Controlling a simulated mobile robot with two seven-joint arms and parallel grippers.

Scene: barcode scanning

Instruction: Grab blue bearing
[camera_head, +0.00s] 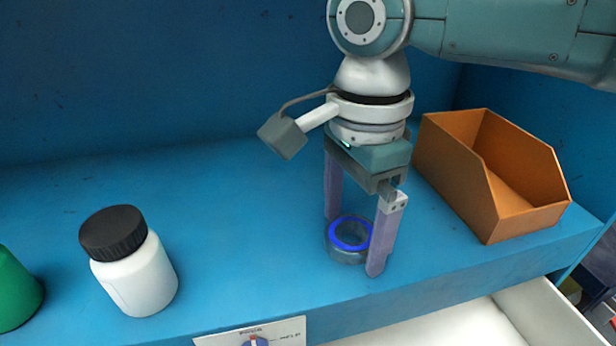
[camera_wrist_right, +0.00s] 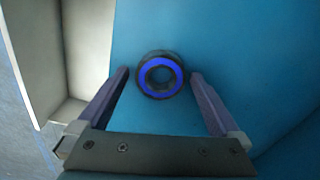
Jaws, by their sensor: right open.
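The blue bearing (camera_head: 348,245) is a grey ring with a bright blue inner band. It lies flat on the blue shelf (camera_head: 235,215), near its front edge. My right gripper (camera_head: 354,248) points down over it and is open, with one purple finger on each side of the bearing in the head view. In the right wrist view the bearing (camera_wrist_right: 160,75) sits centred, just beyond and between the fingertips of the gripper (camera_wrist_right: 160,75). Visible gaps separate it from both fingers there. My left gripper is not in view.
An orange open bin (camera_head: 462,180) stands on the shelf to the right of my right gripper. A white bottle with a black lid (camera_head: 135,270) and a green object (camera_head: 14,292) stand at the left. A white drawer or tray (camera_head: 535,310) lies below the front edge.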

